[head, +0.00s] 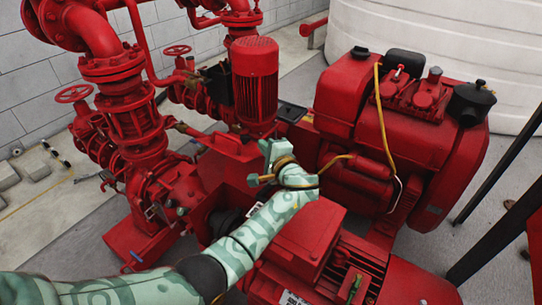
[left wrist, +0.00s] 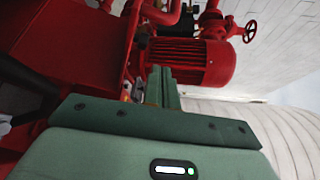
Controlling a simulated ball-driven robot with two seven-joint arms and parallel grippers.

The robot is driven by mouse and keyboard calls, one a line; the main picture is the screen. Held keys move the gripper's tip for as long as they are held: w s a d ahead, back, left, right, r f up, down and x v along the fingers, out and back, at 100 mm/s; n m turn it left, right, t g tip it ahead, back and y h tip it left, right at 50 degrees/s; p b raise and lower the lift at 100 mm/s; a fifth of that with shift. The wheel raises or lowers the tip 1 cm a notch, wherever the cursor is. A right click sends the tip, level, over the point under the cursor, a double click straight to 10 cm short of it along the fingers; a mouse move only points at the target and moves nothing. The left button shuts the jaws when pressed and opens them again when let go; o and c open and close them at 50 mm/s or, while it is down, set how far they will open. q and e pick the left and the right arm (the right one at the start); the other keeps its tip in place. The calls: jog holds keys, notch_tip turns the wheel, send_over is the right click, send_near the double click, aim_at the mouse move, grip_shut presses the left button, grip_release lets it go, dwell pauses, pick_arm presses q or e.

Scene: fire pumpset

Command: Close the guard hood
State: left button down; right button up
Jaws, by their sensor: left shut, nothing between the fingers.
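The guard hood appears to be the red sheet-metal piece (head: 228,160) between the red pump and the motor, standing raised above a dark opening (head: 212,212) in the guard. My left arm reaches across the front of this opening. My left gripper (head: 268,152) is shut and empty, just right of the raised hood; I cannot tell whether it touches it. My arm hides part of the opening. My right gripper is not in view.
A ribbed upright red motor (head: 255,85) stands behind the gripper. A large red engine (head: 400,130) with a yellow hose is close on the right. Pipes and valves (head: 115,110) crowd the left. A finned red motor (head: 320,240) lies in front.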

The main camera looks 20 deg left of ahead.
aim_at(250, 156)
pick_arm(q)
jog(key=x, duration=0.2)
jog(key=b+x, duration=0.1)
jog(key=x, duration=0.1)
jog(key=shift+f, duration=0.3)
jog(key=s, duration=0.1)
jog(key=s+r+p, duration=0.1)
jog(key=s+r, duration=0.1)
jog(key=shift+s+a, duration=0.35)
jog(key=shift+s+f, duration=0.15)
jog(key=shift+f, duration=0.05)
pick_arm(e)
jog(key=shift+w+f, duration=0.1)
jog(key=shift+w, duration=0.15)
